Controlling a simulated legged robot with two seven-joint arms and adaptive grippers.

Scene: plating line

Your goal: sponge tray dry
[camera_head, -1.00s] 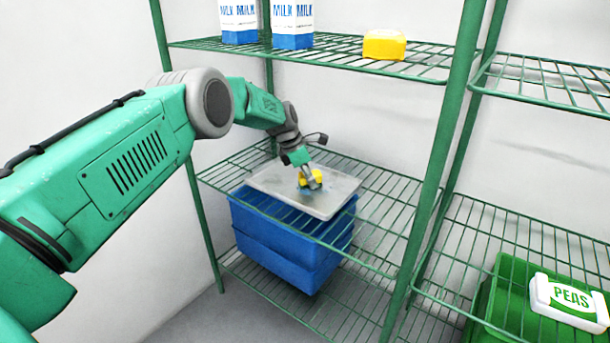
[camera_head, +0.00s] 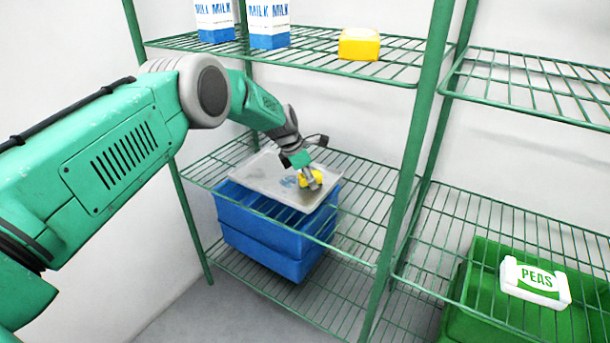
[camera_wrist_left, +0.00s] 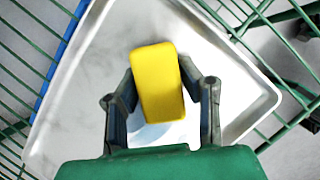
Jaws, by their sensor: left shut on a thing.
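A grey metal tray (camera_head: 258,172) lies on the middle wire shelf. It also shows in the left wrist view (camera_wrist_left: 85,95). A bluish wet-looking patch (camera_head: 288,182) shows on the tray left of my gripper. My left gripper (camera_head: 313,184) is shut on a yellow sponge (camera_head: 308,176) over the tray's right part. In the left wrist view the sponge (camera_wrist_left: 157,80) sits between the two fingers (camera_wrist_left: 160,110), low over the tray; whether it touches the surface is hard to tell. My right gripper is not in view.
Blue bins (camera_head: 262,238) stand below the tray. Milk cartons (camera_head: 270,25) and a yellow block (camera_head: 360,44) stand on the upper shelf. A green post (camera_head: 415,150) rises right of the tray.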

